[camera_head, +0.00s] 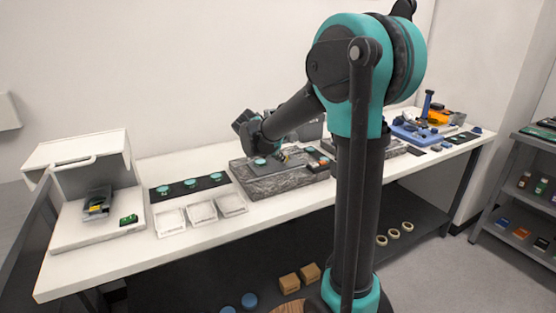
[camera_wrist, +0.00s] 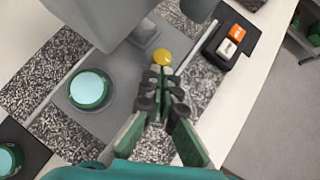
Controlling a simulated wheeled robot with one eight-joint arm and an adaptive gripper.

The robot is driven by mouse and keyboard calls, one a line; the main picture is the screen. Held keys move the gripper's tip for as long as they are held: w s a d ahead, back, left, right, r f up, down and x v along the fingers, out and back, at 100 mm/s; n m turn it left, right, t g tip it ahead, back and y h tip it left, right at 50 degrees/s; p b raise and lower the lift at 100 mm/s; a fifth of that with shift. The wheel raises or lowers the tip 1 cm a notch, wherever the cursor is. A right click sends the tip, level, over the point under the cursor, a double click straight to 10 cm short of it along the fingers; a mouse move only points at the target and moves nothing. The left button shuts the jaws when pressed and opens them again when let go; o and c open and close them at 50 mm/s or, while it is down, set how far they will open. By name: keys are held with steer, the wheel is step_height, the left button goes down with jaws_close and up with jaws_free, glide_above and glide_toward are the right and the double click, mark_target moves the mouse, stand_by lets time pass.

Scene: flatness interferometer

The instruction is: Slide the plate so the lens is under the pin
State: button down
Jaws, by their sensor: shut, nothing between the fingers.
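The grey plate (camera_wrist: 108,122) lies on a speckled granite block (camera_head: 285,184). The lens (camera_wrist: 91,88), a pale blue disc in a green ring, sits on the plate; it also shows in the head view (camera_head: 260,161). A grey housing (camera_wrist: 98,18) overhangs the plate and hides part of it. A round yellow piece (camera_wrist: 162,57) stands just beyond my fingertips, right of the lens. I cannot clearly make out the pin. My gripper (camera_wrist: 163,80) is shut and empty, close to the yellow piece and apart from the lens. Whether it touches the yellow piece is unclear.
A black box with orange and white buttons (camera_wrist: 230,42) stands right of my fingers. A dark mat (camera_head: 208,183) with several green-ringed discs and white trays (camera_head: 202,211) lie left of the granite. Blue equipment (camera_head: 415,131) stands at the bench's far right.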

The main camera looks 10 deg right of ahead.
steer(key=d, duration=0.2)
steer(key=w+d, duration=0.1)
steer(key=d, duration=0.1)
steer(key=w+d, duration=0.1)
steer(key=d, duration=0.1)
steer(key=shift+w+d, duration=0.1)
steer(key=shift+d, duration=0.25)
